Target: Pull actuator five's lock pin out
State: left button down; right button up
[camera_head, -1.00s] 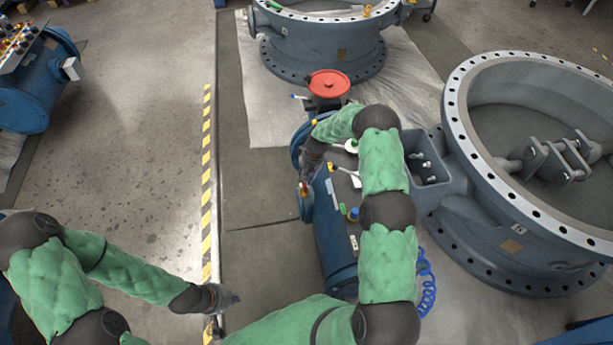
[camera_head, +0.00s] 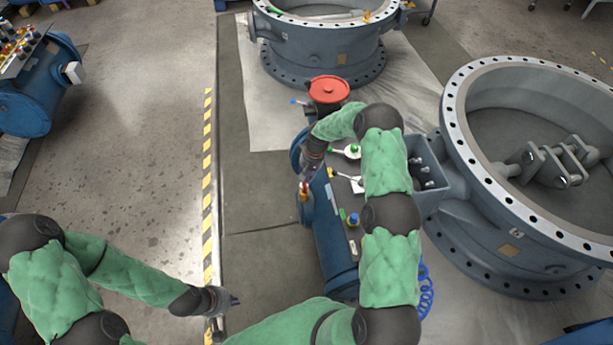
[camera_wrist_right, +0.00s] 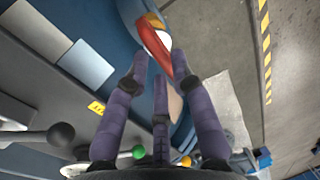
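A blue cylindrical actuator (camera_head: 338,250) lies below my right arm in the head view; I cannot read a number on it. A red tag-like piece (camera_wrist_right: 174,38) with a white part (camera_wrist_right: 160,42) and an orange part (camera_wrist_right: 152,20) is at its blue end in the right wrist view. I cannot make out the pin itself. My right gripper (camera_wrist_right: 160,62) has its fingers apart, with the red piece at and just beyond their tips. In the head view this gripper (camera_head: 308,172) is partly hidden by its arm. My left gripper (camera_head: 232,300) is empty-looking, over the floor at lower left.
A red round cap (camera_head: 328,90) stands beyond the actuator. A large flanged valve body (camera_head: 455,220) is close on the right, another (camera_head: 325,50) at the back. A blue coiled hose (camera_head: 425,290) lies beside the actuator.

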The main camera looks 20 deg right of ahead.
jog(key=shift+o, duration=0.7)
jog(key=shift+r, duration=0.15)
notch_tip(320, 180, up, 12)
jog(key=d, duration=0.2)
jog(key=shift+s+f, duration=0.2)
jog(key=shift+s, duration=0.1)
jog(key=shift+f, duration=0.1)
jog(key=s+a+f+y, duration=0.1)
jog(key=s+a+f, duration=0.55)
jog(key=a, duration=0.25)
jog(key=s+a+f, duration=0.1)
jog(key=s+a, duration=0.3)
jog(key=s, duration=0.4)
jog(key=s+a+f+p, duration=0.1)
jog(key=s+a, duration=0.3)
jog(key=s, duration=0.4)
jog(key=s+a+f+p, duration=0.1)
jog(key=s+a+f, duration=0.2)
jog(key=s+a, duration=0.2)
jog(key=s, duration=0.3)
jog(key=shift+f+n+y, duration=0.15)
jog(key=shift+n+y, duration=0.15)
jog(key=shift+y, duration=0.1)
jog(key=shift+c, duration=0.3)
